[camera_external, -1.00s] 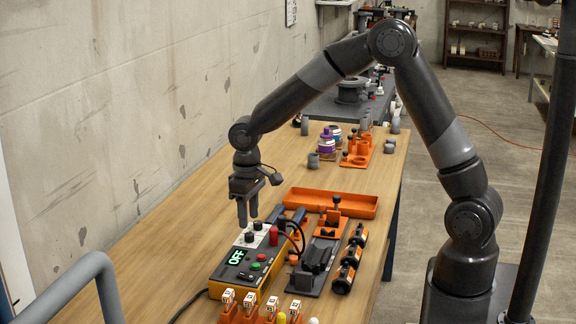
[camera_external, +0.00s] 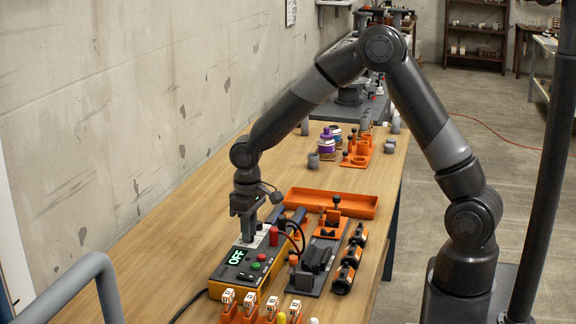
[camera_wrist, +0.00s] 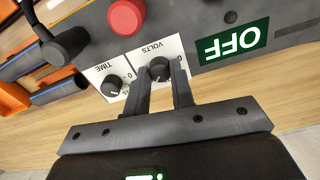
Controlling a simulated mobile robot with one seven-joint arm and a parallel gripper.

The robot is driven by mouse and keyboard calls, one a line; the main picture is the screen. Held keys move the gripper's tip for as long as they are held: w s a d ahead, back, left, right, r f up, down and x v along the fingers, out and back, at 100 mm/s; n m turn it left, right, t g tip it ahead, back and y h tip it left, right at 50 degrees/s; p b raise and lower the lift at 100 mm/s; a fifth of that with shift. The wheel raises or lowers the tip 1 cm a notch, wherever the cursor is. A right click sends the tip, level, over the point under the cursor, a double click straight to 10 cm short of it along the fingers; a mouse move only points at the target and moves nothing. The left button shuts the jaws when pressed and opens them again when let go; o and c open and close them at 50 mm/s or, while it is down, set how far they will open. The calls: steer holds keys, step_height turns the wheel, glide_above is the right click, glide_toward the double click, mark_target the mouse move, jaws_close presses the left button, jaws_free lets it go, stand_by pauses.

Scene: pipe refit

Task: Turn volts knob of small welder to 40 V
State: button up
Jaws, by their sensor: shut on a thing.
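The small welder (camera_external: 216,279) is a yellow and dark box on the wooden bench, with a green display (camera_external: 237,257) reading OFF. The display also shows in the wrist view (camera_wrist: 232,43), upside down. The black volts knob (camera_wrist: 160,68) sits on a white panel between the display and the time knob (camera_wrist: 112,86). My gripper (camera_wrist: 161,76) points down at the panel and is shut on the volts knob, one finger on each side. In the external view my gripper (camera_external: 248,239) hides the volts knob. I cannot read which voltage its pointer marks.
A red knob (camera_wrist: 126,17) is close by on the welder. Cables and blue-handled tools lie beside it. The bench toward the wall is clear.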

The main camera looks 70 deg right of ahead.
jaws_close()
steer(key=shift+n, duration=0.5)
steer(key=o, duration=0.6)
jaws_free()
steer(key=shift+o, duration=0.2)
steer(key=shift+r, duration=0.15)
step_height(320, 180, up, 10)
steer(key=shift+r, duration=0.25)
